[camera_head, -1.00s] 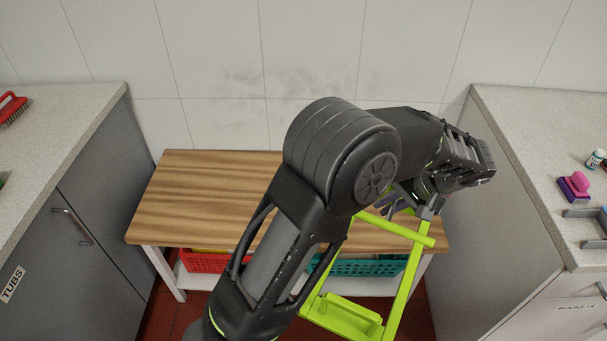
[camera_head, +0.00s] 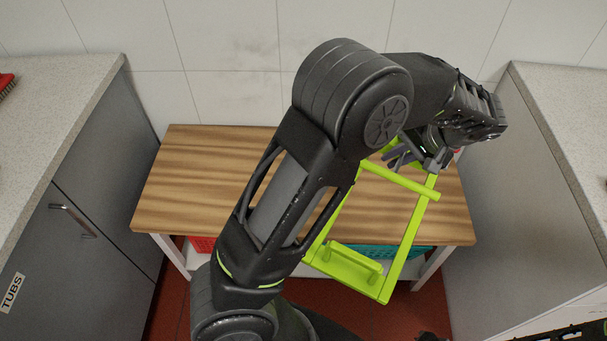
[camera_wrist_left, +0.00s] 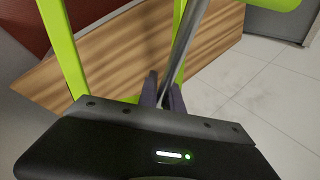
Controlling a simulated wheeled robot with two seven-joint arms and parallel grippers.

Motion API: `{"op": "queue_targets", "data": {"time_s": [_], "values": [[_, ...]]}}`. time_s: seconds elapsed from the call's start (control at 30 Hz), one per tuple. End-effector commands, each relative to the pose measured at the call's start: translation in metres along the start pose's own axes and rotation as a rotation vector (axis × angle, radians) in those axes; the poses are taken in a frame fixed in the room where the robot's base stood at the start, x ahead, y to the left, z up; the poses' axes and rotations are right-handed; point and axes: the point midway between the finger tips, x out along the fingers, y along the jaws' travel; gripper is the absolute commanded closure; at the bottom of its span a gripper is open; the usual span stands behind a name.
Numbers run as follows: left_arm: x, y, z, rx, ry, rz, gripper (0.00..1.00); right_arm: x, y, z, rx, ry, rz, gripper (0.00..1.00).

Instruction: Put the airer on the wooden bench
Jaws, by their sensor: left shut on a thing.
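The airer (camera_head: 410,239) is a lime-green frame with crossbars. My left gripper (camera_head: 418,160) is shut on it near its upper right part. In the head view the airer overlaps the right half of the wooden bench (camera_head: 215,185), and its lower end hangs past the bench's front edge. I cannot tell its height above the bench top. In the left wrist view the gripper fingers (camera_wrist_left: 163,92) close by a grey rod, with green bars (camera_wrist_left: 62,45) around and the bench top (camera_wrist_left: 110,60) behind. My left arm hides part of the airer and bench. My right gripper is not seen.
Grey cabinets with speckled counters stand left (camera_head: 60,110) and right (camera_head: 560,130) of the bench. A red basket (camera_head: 203,244) and a teal basket (camera_head: 400,252) sit under it. The visible left part of the bench top is clear. A tiled wall is behind.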

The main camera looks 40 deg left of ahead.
Motion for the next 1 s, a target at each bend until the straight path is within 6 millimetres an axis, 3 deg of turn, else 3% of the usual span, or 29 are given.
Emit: {"op": "queue_targets", "data": {"time_s": [0.17, 0.37, 0.53, 0.7, 1.0], "values": [[0.032, 0.006, 0.000, 0.080, 0.047, 0.003, 1.00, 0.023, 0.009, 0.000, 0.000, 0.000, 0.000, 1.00], [0.105, 0.011, -0.005, 0.347, 0.208, 0.014, 1.00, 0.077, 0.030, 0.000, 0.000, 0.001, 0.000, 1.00], [0.172, -0.012, -0.017, 0.697, 0.424, 0.018, 1.00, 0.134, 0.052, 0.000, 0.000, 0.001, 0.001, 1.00], [0.201, -0.043, -0.025, 0.934, 0.560, 0.019, 1.00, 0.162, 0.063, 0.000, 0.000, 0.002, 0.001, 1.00], [0.237, -0.087, -0.026, 1.182, 0.695, 0.021, 1.00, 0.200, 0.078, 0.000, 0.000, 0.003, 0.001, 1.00]]}}
